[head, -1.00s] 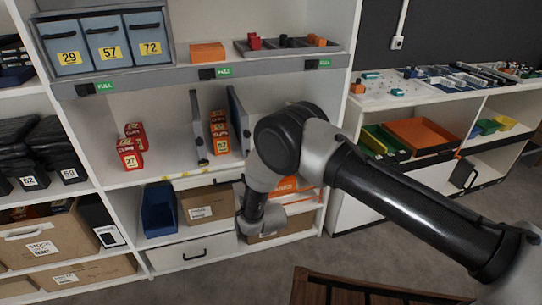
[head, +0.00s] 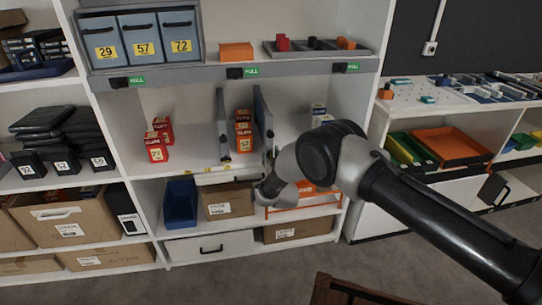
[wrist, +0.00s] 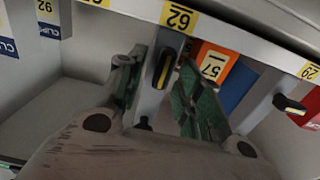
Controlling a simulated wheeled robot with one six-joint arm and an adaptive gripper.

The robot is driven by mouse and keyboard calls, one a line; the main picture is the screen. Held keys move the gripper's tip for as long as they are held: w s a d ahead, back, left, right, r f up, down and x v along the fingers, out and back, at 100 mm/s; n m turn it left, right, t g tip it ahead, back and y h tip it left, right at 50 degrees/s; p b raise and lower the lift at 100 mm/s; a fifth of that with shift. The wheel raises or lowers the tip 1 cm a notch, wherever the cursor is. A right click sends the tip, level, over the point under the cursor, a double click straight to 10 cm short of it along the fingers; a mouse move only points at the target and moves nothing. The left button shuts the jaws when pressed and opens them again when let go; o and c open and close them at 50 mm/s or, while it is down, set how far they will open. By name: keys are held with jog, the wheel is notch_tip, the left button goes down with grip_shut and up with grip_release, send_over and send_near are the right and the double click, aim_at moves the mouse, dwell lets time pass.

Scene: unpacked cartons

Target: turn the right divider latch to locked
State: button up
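The right divider (head: 263,118) is a grey upright panel on the middle shelf. It shows in the wrist view (wrist: 150,75), where the scene appears upside down. Its latch (wrist: 164,70), black with a yellow face, points roughly along the divider, slightly tilted. My gripper (wrist: 162,64) is open, its green-padded fingers on either side of this latch; contact cannot be told. In the head view my gripper (head: 264,190) is at the shelf's front edge, and my wrist hides the right latch. The left divider (head: 222,122) has a similar latch (wrist: 290,104), turned more crosswise in the wrist view.
Orange cartons (head: 243,140) stand between the dividers, red cartons (head: 157,143) to the left, and blue-white cartons (head: 319,112) to the right. Below are a blue bin (head: 180,204) and a cardboard box (head: 229,203). Number labels line the shelf edge. Grey floor lies in front.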

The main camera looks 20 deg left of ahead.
grip_shut()
dwell(0.4)
jog(key=shift+w+d+f+m, duration=0.1)
jog(key=shift+d+f+m, duration=0.05)
jog(key=shift+m, duration=2.8)
jog(key=shift+w+d+f+m, duration=0.1)
jog(key=shift+d+f+m, duration=0.1)
jog(key=shift+m, duration=2.8)
jog(key=shift+w+d+f+m, duration=0.1)
jog(key=shift+f+m, duration=0.05)
jog(key=shift+m, duration=2.8)
grip_release()
